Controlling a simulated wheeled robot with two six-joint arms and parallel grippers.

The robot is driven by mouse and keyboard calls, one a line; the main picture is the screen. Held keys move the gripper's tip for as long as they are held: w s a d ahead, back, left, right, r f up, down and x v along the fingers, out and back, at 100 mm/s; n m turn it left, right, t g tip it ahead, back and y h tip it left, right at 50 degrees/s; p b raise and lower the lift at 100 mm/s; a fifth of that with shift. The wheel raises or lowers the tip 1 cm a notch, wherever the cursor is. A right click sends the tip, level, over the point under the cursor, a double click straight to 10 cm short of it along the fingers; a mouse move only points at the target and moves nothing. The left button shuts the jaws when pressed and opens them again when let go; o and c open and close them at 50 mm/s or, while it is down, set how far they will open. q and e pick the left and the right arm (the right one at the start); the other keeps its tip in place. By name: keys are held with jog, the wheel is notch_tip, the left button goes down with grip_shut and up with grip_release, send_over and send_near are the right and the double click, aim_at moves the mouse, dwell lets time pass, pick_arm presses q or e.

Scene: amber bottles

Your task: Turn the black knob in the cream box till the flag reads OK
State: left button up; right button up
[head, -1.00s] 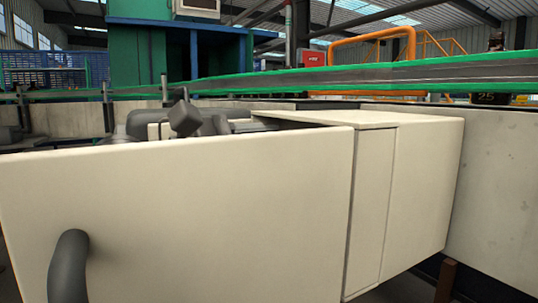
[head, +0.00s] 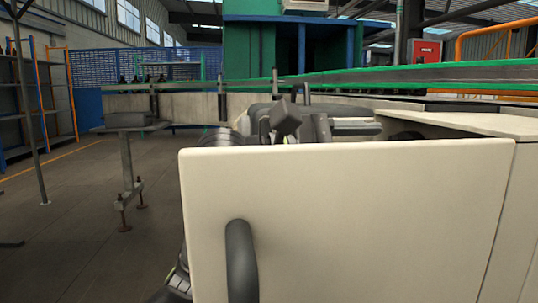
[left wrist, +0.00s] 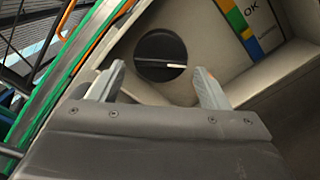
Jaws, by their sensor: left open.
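The black knob (left wrist: 160,55) is round with a pale line across it, lying nearly level in the left wrist view. It sits on the inner wall of the cream box (head: 465,122). My left gripper (left wrist: 160,84) is open, its two fingertips apart on either side below the knob, with nothing between them. I cannot tell whether they touch the knob. A label (left wrist: 243,28) with blue, green and yellow bands reads OK near its top; its smaller words are unreadable, and I cannot make out a separate flag. In the head view the box's front panel hides the knob. My right gripper is out of view.
The cream panel (head: 350,220) with a dark curved handle (head: 241,262) stands in front of my left arm. A conveyor rail with a green edge (head: 420,74) runs behind. Open floor (head: 70,220) lies at left, with a metal stand (head: 128,170) on it.

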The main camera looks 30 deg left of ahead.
pick_arm(q)
jog(key=b+v, duration=0.1)
jog(key=v, duration=1.2)
jog(key=shift+s+a, duration=0.25)
jog(key=shift+a, duration=0.1)
dwell(0.3)
dwell(0.7)
